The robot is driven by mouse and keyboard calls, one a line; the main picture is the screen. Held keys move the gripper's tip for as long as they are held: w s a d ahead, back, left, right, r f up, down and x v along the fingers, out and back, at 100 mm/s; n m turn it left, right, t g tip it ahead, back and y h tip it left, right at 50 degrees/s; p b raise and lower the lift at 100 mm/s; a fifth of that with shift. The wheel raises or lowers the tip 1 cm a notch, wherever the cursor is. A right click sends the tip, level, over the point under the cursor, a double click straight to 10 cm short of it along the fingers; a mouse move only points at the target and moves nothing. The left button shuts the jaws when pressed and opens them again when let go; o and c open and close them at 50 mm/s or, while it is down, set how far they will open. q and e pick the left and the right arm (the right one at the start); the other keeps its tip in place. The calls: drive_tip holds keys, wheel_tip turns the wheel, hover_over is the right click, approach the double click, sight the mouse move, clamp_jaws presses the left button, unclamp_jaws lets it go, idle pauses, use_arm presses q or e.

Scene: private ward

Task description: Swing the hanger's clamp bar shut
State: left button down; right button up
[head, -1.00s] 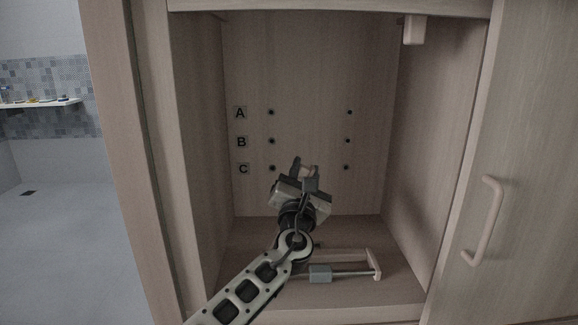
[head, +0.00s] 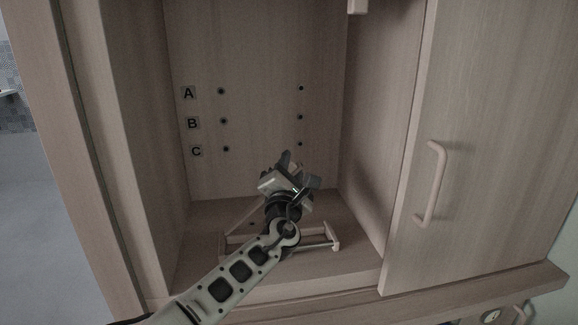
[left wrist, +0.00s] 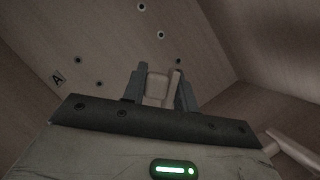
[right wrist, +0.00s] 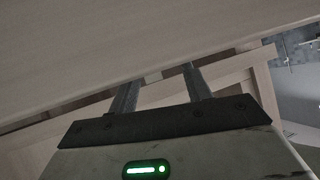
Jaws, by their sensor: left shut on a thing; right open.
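The hanger (head: 334,238) lies on the cabinet floor as a pale frame, its right end showing beside my left forearm. My arm hides its middle. A thin pale bar slants up from its left side towards my gripper. My left gripper (head: 289,166) is inside the cabinet above the hanger. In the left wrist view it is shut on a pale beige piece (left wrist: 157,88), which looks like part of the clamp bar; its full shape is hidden. My right gripper (right wrist: 158,82) shows only in its wrist view, open, with no held object visible.
The cabinet's back panel (head: 262,60) has holes in rows beside labels A, B and C. A right-hand door (head: 480,140) with a handle (head: 431,184) stands beside the opening. In the right wrist view a pale wood panel (right wrist: 150,40) lies close past my fingers.

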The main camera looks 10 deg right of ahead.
use_arm(q)
drive_tip(key=c, duration=1.2)
unclamp_jaws()
drive_tip(key=shift+c, duration=0.2)
drive_tip(key=shift+s, duration=0.1)
use_arm(e)
drive_tip(key=shift+r, duration=0.1)
use_arm(q)
drive_tip(key=shift+s+a+p, duration=0.1)
drive_tip(key=shift+s+p, duration=0.15)
drive_tip(key=shift+p, duration=0.1)
drive_tip(key=p+v, duration=0.3)
drive_tip(key=v, duration=1.2)
drive_tip(key=shift+p, duration=0.3)
use_arm(e)
drive_tip(key=shift+s+d+r+n+h, duration=0.2)
drive_tip(key=shift+d+r+n+h, duration=0.15)
drive_tip(key=shift+r, duration=0.25)
use_arm(q)
drive_tip(key=shift+f, duration=0.1)
